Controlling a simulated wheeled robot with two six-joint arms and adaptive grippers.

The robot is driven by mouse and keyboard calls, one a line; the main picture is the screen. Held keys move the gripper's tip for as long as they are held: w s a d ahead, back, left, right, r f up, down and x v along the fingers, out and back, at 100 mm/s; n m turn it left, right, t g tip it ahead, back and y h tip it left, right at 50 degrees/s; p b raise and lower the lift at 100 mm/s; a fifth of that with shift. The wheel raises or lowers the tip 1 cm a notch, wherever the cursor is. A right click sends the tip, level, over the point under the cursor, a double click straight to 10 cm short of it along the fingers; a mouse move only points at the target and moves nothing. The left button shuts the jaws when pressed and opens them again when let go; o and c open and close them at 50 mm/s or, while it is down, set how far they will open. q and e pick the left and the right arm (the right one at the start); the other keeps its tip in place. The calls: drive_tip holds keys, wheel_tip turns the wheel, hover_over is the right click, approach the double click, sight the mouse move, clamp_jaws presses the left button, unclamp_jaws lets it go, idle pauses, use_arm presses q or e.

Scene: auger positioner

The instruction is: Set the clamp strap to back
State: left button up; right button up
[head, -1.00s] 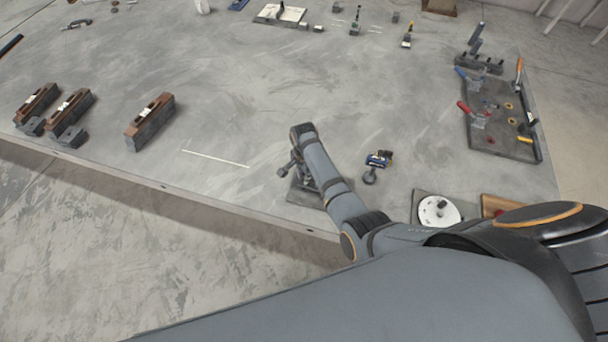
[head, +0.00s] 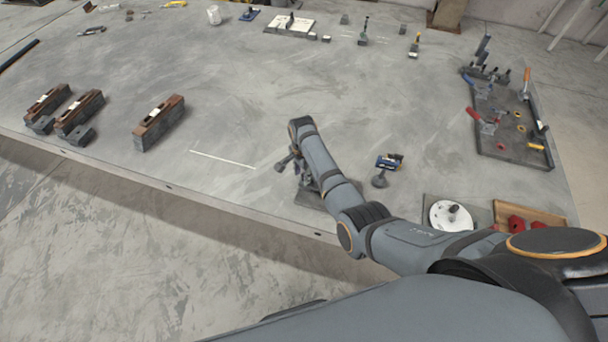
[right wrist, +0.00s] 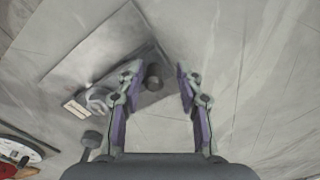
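My right gripper (right wrist: 152,92) is open in the right wrist view, its purple-padded fingers on either side of a dark round knob (right wrist: 153,78). The knob stands near the corner of a flat grey plate (right wrist: 110,45). A grey rounded part with a pale label-like end (right wrist: 76,108) lies left of the fingers. I cannot tell which of these parts is the clamp strap, nor whether the fingers touch the knob. In the head view my right gripper (head: 290,162) is above the plate (head: 312,198) at the table's front edge, with my arm hiding much of it. My left gripper is not in view.
Brown-topped blocks (head: 158,123) stand at the left. The table's middle is clear.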

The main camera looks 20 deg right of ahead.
drive_tip(key=shift+d, duration=0.1)
drive_tip(key=shift+r, duration=0.2)
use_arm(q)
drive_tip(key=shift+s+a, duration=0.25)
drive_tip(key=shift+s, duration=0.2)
use_arm(e)
wheel_tip(320, 180, up, 12)
drive_tip(key=shift+f, duration=0.2)
drive_tip(key=shift+f, duration=0.1)
